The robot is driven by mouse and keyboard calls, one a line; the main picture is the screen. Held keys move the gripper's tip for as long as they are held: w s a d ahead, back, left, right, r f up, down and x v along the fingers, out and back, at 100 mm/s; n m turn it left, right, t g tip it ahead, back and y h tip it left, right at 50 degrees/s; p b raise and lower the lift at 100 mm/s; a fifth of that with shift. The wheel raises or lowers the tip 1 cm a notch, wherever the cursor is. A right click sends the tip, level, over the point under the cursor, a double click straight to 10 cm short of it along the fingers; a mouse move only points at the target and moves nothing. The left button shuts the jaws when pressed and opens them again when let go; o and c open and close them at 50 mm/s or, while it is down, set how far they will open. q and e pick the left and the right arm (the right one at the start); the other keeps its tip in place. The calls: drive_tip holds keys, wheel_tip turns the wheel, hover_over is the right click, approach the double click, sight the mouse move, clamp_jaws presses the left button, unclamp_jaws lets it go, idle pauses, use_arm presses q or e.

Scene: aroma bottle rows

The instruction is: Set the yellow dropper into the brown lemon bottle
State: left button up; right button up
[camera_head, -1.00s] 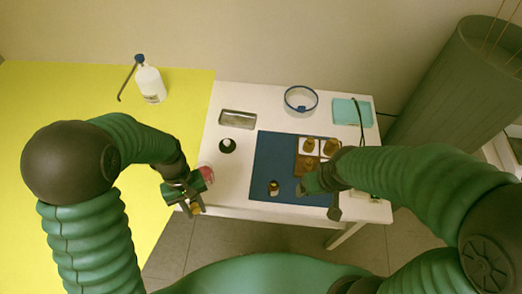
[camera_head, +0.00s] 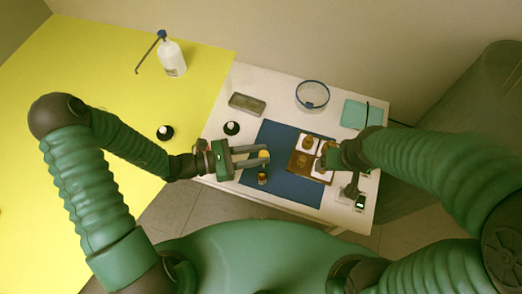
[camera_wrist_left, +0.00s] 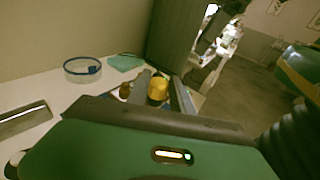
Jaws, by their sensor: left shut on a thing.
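My left gripper (camera_head: 266,155) reaches in from the left over the blue mat and is shut on the yellow dropper (camera_head: 264,154). The dropper's yellow top also shows between the fingers in the left wrist view (camera_wrist_left: 157,88); its lower end cannot be made out. A small brown bottle (camera_head: 263,178) stands on the mat, just below the dropper in the head view; dropper and bottle look apart. I cannot read its label. My right gripper (camera_head: 331,156) is by the brown bottles on the wooden tray; its jaws are too hidden to tell.
The blue mat (camera_head: 290,188) has free room at the front. The wooden tray (camera_head: 299,161) holds several brown bottles on white squares.

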use_arm(q)
drive_tip(key=f, duration=0.1)
drive_tip(key=f+b, duration=0.2)
drive_tip(key=f, duration=0.1)
drive_tip(key=shift+a, duration=0.25)
drive_tip(key=shift+a, duration=0.15)
idle(0.4)
drive_tip(key=shift+s+d, duration=0.1)
drive_tip(key=shift+d, duration=0.1)
drive_tip(key=shift+f, duration=0.1)
drive_tip(key=shift+a+f+b, duration=0.15)
drive_tip(key=shift+f+b, duration=1.4)
drive_tip(key=shift+f, duration=0.65)
drive_tip(key=shift+f, duration=0.15)
